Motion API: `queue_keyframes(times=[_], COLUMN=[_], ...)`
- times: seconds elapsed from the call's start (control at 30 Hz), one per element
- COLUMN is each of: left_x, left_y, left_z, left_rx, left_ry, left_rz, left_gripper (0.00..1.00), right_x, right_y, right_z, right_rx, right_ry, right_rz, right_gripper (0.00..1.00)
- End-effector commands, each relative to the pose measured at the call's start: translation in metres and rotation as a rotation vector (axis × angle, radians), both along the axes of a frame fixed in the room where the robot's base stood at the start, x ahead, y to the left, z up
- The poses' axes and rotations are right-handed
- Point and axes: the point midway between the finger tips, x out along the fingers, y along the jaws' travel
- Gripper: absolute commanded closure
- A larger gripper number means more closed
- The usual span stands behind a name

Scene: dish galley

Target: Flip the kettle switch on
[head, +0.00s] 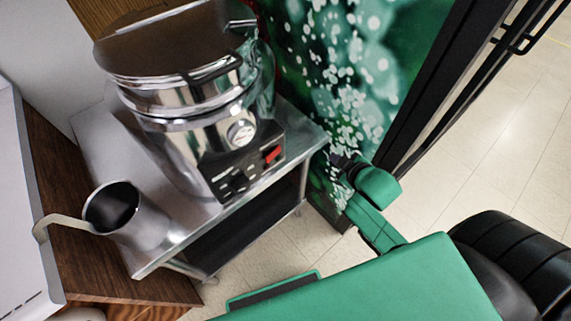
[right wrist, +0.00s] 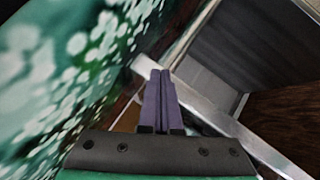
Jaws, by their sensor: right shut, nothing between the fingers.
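The kettle (head: 180,95) is a large shiny steel pot with a dark lid, upright on a steel table. Its black control panel (head: 243,168) faces the lower right and has dark knobs and a red switch (head: 272,155). I cannot tell the switch's position. My right gripper (head: 340,162) is to the right of the panel, just past the table corner, apart from the switch. In the right wrist view its purple fingers (right wrist: 160,80) are together and empty, near a pale metal edge. The kettle and switch do not show there. My left gripper is out of view.
The steel table (head: 140,258) has an open lower space. A steel jug (head: 130,218) stands at its near left corner. A green patterned wall panel (head: 340,65) rises close behind my right gripper. Tiled floor (head: 490,150) is open at the right.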

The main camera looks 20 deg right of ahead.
Motion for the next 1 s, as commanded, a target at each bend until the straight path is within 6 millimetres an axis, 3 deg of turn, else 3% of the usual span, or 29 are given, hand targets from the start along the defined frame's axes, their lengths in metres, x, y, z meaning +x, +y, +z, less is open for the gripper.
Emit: queue_keyframes(times=[0.13,0.27,0.5,0.7,0.83,1.0], left_x=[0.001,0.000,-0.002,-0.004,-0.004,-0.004], left_y=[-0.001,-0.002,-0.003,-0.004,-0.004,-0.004], left_z=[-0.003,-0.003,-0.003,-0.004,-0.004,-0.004], left_rx=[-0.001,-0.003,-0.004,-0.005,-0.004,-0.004], left_ry=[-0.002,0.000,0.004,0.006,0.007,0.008], left_rz=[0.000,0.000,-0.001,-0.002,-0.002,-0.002], left_gripper=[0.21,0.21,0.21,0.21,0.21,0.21], right_x=[0.024,0.029,-0.012,-0.063,-0.084,-0.090], right_y=[0.004,0.020,0.047,0.048,0.044,0.043], right_z=[0.030,0.055,0.085,0.100,0.107,0.109], right_rx=[-0.153,-0.277,-0.389,-0.370,-0.342,-0.330], right_ry=[-0.238,-0.463,-0.805,-1.007,-1.078,-1.100], right_rz=[0.248,0.524,1.019,1.337,1.445,1.472], right_gripper=[1.00,1.00,1.00,1.00,1.00,1.00])
